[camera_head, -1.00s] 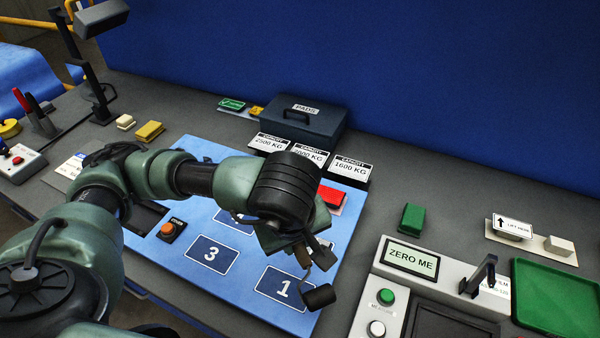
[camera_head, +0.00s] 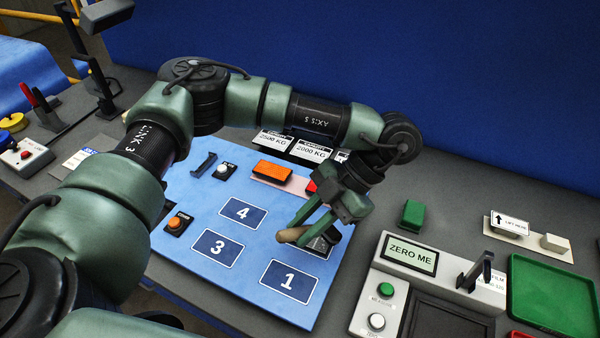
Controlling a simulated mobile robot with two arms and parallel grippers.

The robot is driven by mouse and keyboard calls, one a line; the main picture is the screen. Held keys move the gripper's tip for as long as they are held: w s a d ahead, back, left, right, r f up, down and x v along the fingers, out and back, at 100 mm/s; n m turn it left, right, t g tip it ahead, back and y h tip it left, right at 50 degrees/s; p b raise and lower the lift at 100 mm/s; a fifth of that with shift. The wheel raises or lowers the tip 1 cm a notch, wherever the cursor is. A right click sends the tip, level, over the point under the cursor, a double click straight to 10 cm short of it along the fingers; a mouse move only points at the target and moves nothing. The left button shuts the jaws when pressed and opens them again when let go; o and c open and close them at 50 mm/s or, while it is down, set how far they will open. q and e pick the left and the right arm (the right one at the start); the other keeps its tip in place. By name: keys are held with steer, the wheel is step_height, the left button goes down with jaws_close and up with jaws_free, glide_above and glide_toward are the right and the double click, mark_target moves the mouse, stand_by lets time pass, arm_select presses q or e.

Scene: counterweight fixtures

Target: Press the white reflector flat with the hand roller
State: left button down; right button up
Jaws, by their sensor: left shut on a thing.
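My left gripper (camera_head: 306,226) has green fingers shut on the hand roller. The roller's tan handle (camera_head: 292,235) sticks out to the left of the fingers, over the blue mat (camera_head: 190,190) near its numbered squares. The roller's dark head is mostly hidden by the fingers, and I cannot tell whether it touches anything. I cannot clearly make out a white reflector; my arm and gripper cover part of the mat. An orange reflector (camera_head: 271,171) lies on a pale strip, and a red one (camera_head: 311,186) is partly hidden beside my wrist. My right gripper is not in view.
A grey device reading ZERO ME (camera_head: 411,256) stands right of the mat, with a green tray (camera_head: 555,297) beyond it. A white block (camera_head: 558,243) and a green block (camera_head: 412,214) lie behind. Capacity labels (camera_head: 272,143) stand at the mat's back.

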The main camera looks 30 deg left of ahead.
arm_select(q)
steer(key=n+g+h, duration=0.1)
steer(key=n, duration=0.1)
steer(key=n+g+h, duration=0.1)
steer(key=n, duration=0.1)
steer(key=r+n+g+h, duration=0.1)
steer(key=n+h, duration=0.1)
steer(key=shift+w+a+p, duration=0.2)
steer(key=shift+w+p, duration=0.1)
steer(key=shift+w, duration=0.1)
steer(key=n+h, duration=0.1)
steer(key=n+g+h, duration=0.1)
steer(key=n, duration=0.1)
steer(key=shift+w+a+r+h, duration=0.1)
steer(key=shift+w+r+h, duration=0.1)
steer(key=shift+h, duration=0.2)
steer(key=shift+n+h, duration=0.6)
steer(key=shift+h, duration=0.1)
steer(key=w+a+r+n+t+h+p, duration=0.1)
steer(key=w+a+r+n+t+h, duration=0.2)
steer(key=n+h, duration=0.35)
steer(key=w+a+r+n+t+h+p, duration=0.1)
steer(key=w+n+t+h, duration=0.1)
steer(key=n+t+h, duration=0.45)
step_height(320, 180, down, 6)
steer(key=b, duration=0.5)
steer(key=shift+g+b, duration=0.3)
steer(key=shift+g, duration=0.05)
steer(key=shift+d+f, duration=0.1)
steer(key=shift+f, duration=0.35)
